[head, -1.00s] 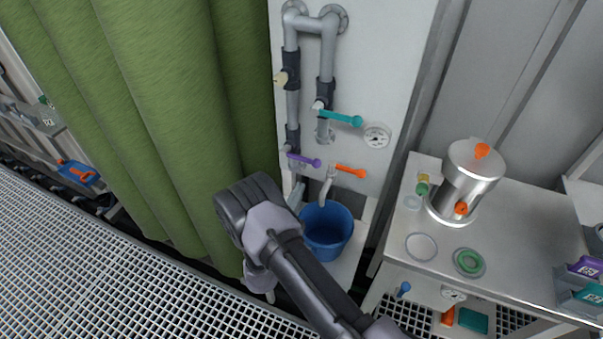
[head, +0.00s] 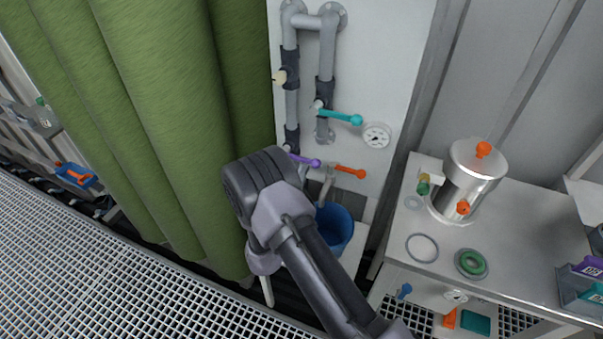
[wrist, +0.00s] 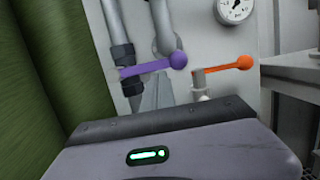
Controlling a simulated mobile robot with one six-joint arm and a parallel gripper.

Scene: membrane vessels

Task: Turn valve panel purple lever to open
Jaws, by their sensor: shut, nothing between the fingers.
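The purple lever (head: 304,160) sits low on the left pipe of the valve panel (head: 385,80). It points right, across the upright pipe. In the wrist view the purple lever (wrist: 150,66) shows whole, its round knob at the right end. My gripper (wrist: 158,78) is shut and empty; its narrow grey fingers point up just below the lever's bar. I cannot tell whether they touch it. In the head view my wrist hides most of the gripper and the area below the lever.
An orange lever (head: 350,171) is close on the right, with a teal lever (head: 340,116) and a gauge (head: 377,135) above. A blue bucket (head: 338,225) stands below. A green curtain (head: 150,100) hangs close on the left. A steel bench (head: 520,220) is at right.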

